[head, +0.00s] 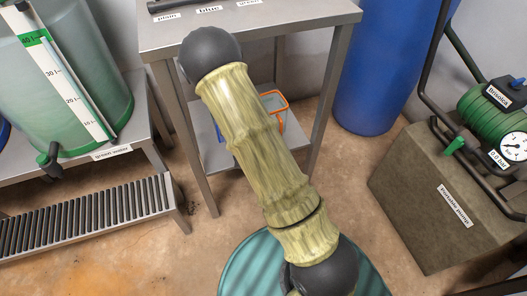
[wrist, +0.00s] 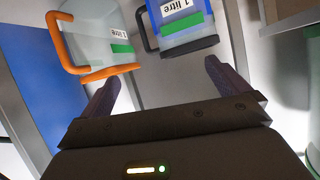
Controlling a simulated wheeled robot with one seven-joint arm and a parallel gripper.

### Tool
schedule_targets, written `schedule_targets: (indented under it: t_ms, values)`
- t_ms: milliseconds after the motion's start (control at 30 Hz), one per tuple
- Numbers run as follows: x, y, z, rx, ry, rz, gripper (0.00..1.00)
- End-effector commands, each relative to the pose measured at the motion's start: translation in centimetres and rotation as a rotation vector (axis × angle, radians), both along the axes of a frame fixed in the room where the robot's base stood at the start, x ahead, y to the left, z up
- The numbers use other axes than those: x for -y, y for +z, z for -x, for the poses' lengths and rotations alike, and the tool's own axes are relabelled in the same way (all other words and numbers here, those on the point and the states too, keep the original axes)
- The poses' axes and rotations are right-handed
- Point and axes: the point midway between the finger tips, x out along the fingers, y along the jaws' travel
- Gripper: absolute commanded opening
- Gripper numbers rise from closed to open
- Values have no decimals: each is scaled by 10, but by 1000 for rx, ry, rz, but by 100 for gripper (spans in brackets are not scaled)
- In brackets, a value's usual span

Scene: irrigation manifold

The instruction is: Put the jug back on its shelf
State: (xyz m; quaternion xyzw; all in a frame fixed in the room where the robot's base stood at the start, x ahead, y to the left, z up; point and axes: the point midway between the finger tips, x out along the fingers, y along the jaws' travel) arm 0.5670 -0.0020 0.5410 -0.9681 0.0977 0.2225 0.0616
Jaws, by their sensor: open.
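Two jugs marked "1 litre" show in the wrist view. One is a clear jug (wrist: 88,35) with an orange handle and rim, at upper left. The other is a blue jug (wrist: 185,25) with a black handle, at upper centre. In the head view, the orange-trimmed jug (head: 273,103) is partly visible behind my arm, at the lower shelf (head: 205,150) of a metal table. My gripper (wrist: 162,75) is open and empty, with its fingers pointing toward the jugs and apart from them. My arm hides the gripper in the head view.
The metal table (head: 300,20) has labels on its top, including "plain" and "blue". A green-water tank (head: 60,75) stands on a bench at left. A round teal-striped top (head: 245,265) is below my arm.

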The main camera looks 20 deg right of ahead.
Motion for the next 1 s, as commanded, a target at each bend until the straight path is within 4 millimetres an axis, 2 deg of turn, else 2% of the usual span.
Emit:
schedule_targets:
  t_ms: [33, 167, 367, 567, 700, 800, 900, 1000]
  values:
    - [1, 10, 4, -44, -7, -20, 100]
    - [2, 26, 23, -191, -2, -55, 100]
    - [-3, 56, 66, -407, 49, -87, 100]
    - [-6, 89, 126, -617, 131, -82, 100]
    - [-5, 111, 175, -754, 192, -56, 100]
    - [-3, 122, 202, -829, 220, -38, 100]
    - [-2, 126, 218, -873, 235, -25, 100]
    - [-1, 127, 221, -886, 240, -23, 100]
